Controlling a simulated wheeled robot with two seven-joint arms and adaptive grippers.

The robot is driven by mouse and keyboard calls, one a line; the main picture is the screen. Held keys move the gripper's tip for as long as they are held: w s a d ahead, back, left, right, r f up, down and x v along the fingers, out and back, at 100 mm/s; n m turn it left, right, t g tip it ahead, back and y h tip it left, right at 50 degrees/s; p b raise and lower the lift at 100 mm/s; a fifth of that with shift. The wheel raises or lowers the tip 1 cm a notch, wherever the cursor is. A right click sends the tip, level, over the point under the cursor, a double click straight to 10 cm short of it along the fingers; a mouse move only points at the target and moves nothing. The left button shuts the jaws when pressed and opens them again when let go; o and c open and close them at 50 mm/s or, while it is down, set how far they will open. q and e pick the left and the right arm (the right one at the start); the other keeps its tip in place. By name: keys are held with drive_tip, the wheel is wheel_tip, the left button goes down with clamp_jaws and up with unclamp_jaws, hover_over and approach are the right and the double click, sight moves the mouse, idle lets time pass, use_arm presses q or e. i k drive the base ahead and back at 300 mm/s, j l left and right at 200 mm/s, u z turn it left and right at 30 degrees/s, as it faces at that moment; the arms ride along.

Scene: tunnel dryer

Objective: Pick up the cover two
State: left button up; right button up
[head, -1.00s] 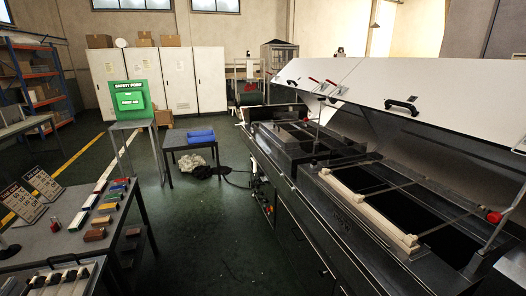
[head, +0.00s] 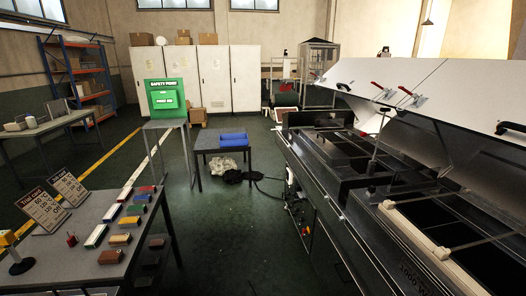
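The long dark tunnel dryer (head: 335,225) runs along the right side. White covers (head: 455,85) stand raised and tilted along its far side, split by a seam. Two red-handled clamps (head: 408,92) sit near the seam. I cannot tell which cover is cover two. Neither of my grippers is in view.
A table (head: 75,235) with signs and several coloured blocks stands at the left. A small table (head: 222,149) with blue items and the green safety point stand (head: 166,97) are farther back. Green floor (head: 235,245) between the left table and dryer is clear.

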sight(334, 157)
drive_tip(key=i+u, duration=0.1)
drive_tip(key=i, duration=0.7)
drive_tip(key=i+z, duration=0.2)
drive_tip(key=i, duration=0.2)
drive_tip(key=i+j+z, duration=0.2)
drive_tip(key=i, duration=0.2)
drive_tip(key=i+j+z, duration=0.2)
drive_tip(key=i+z, duration=0.25)
drive_tip(key=i+j+z, duration=0.3)
drive_tip(key=z, duration=0.15)
drive_tip(key=i+j+z, duration=0.55)
drive_tip(key=j+z, duration=0.4)
